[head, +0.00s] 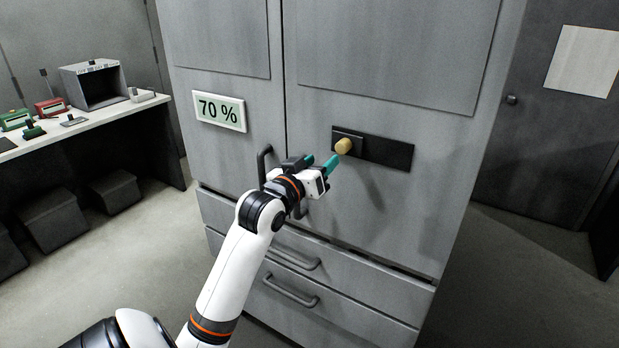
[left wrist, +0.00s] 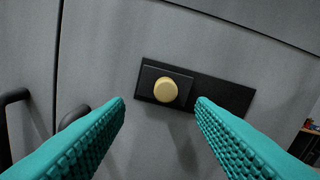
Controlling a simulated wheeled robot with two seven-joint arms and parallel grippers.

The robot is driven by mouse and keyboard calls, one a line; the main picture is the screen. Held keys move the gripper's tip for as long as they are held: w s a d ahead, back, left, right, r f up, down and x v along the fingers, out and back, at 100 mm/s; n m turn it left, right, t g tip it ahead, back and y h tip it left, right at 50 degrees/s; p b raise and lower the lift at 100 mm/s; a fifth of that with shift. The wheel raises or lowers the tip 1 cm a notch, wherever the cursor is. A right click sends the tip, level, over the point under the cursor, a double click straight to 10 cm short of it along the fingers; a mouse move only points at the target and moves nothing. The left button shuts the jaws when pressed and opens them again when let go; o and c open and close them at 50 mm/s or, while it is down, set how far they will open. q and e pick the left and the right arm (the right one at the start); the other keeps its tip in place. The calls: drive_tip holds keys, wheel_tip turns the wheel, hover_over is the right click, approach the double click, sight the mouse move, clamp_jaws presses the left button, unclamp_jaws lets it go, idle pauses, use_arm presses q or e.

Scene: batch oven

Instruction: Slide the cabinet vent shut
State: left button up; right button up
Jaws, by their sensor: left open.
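The cabinet vent is a dark slot (head: 390,154) in the grey cabinet's right door, with a small dark slide plate at its left end. A round tan knob (head: 343,146) stands out from that plate. In the left wrist view the knob (left wrist: 166,90) sits on the plate, and the dark slot (left wrist: 225,95) runs on to its right. My left gripper (head: 320,163) is open in front of the knob, its teal fingers pointing at it. In the wrist view the fingertips are apart on either side below the knob, with nothing between them. My right gripper is out of view.
A sign reading 70 % (head: 219,111) is on the left door. Door handles (head: 264,165) stand out near the seam, close to my left wrist. Drawers with handles (head: 291,291) are below. A bench (head: 80,122) with small items stands at left. Floor is open at right.

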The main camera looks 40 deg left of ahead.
use_arm(q)
drive_tip(key=shift+b+v, duration=0.35)
drive_tip(key=shift+v, duration=1.65)
